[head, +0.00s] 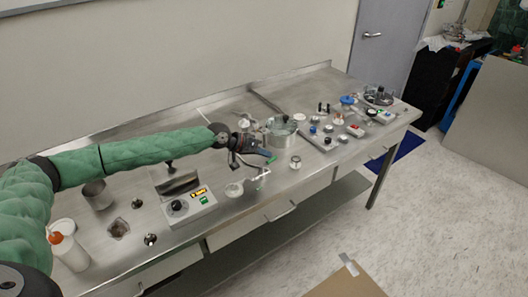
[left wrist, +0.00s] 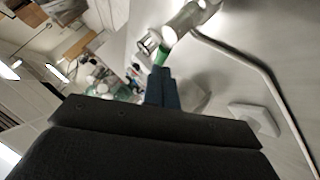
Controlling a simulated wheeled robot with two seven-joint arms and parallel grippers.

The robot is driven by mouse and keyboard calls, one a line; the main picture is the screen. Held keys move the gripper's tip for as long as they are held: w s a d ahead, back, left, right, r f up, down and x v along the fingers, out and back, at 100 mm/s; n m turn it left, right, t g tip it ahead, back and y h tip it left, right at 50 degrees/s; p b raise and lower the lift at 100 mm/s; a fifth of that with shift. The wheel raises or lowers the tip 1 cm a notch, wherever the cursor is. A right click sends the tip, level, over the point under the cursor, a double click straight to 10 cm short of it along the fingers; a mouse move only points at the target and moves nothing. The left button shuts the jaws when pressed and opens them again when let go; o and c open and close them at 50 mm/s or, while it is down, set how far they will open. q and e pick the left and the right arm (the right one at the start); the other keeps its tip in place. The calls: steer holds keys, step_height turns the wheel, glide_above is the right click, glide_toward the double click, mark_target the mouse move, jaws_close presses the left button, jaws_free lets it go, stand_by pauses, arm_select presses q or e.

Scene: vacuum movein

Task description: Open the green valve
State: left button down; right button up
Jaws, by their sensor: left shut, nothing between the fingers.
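The green valve handle (head: 271,160) sits on a silver metal fitting above the steel bench. In the left wrist view the green handle (left wrist: 162,56) shows just beyond my fingertips, next to the bright metal fitting (left wrist: 188,20). My left gripper (head: 264,152) is shut and empty, its blue fingers pressed together right beside the green handle. It also shows in the left wrist view (left wrist: 163,76), where the fingertips overlap the handle's near end; I cannot tell whether they touch it. My right gripper is out of view.
Small parts and trays (head: 322,139) crowd the bench to the right. A white bottle (head: 69,252) stands at the near left.

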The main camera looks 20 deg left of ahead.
arm_select(q)
steer(key=shift+d+f, duration=0.1)
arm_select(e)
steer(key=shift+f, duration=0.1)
arm_select(q)
steer(key=shift+d+f, duration=0.1)
steer(key=shift+s+d+f, duration=0.25)
steer(key=shift+d, duration=0.1)
steer(key=shift+s+d, duration=0.1)
steer(key=shift+d, duration=0.05)
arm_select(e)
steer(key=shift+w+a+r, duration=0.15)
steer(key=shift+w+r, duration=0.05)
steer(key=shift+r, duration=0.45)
arm_select(q)
steer(key=shift+s+f+b, duration=0.1)
steer(key=shift+f+b, duration=0.15)
steer(key=shift+b, duration=0.1)
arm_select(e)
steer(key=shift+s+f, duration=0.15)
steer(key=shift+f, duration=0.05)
arm_select(q)
steer(key=shift+a+f, duration=0.1)
steer(key=shift+a, duration=0.1)
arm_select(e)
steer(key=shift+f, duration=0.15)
arm_select(q)
steer(key=shift+a, duration=0.45)
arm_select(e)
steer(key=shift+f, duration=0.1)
